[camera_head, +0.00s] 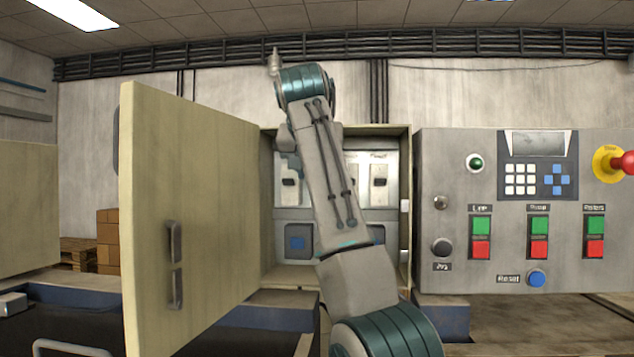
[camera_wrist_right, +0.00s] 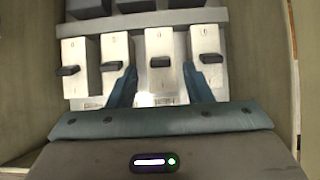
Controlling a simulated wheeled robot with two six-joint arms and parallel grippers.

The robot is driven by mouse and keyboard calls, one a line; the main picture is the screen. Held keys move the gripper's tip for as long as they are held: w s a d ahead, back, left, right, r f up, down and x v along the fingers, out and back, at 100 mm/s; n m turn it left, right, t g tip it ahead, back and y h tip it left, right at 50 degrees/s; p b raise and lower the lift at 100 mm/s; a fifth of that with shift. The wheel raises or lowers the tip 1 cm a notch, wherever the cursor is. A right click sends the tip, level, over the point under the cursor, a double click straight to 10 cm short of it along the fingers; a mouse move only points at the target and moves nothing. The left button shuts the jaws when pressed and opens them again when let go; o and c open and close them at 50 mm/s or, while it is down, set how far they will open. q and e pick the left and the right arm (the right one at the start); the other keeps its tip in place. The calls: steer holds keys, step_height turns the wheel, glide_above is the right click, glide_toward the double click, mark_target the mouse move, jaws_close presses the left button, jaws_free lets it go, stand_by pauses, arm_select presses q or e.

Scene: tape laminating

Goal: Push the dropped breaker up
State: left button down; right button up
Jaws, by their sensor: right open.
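A row of several breakers with white plates and dark levers stands in the open cabinet. In the right wrist view, the breaker between my fingers (camera_wrist_right: 160,41) has its lever (camera_wrist_right: 160,62) about mid-plate. The left breaker (camera_wrist_right: 75,49), the second breaker (camera_wrist_right: 113,45) and the right breaker (camera_wrist_right: 206,39) have levers at similar heights, so I cannot tell which is dropped. My right gripper (camera_wrist_right: 160,86) is open, its blue fingers on either side of that middle lever; contact is not clear. In the head view, my right arm hides part of the row. My left gripper is not in view.
The cabinet door (camera_head: 200,220) is swung open to the left of my arm. A control panel (camera_head: 455,270) with green and red buttons, a blue reset button (camera_head: 537,279) and a red knob (camera_head: 628,162) stands right of the cabinet. The cabinet's walls are close around my gripper.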

steer(key=b+v, duration=0.2)
steer(key=v, duration=0.6)
steer(key=shift+s+b, duration=0.15)
steer(key=shift+b, duration=0.2)
steer(key=shift+a, duration=0.1)
steer(key=shift+f, duration=0.1)
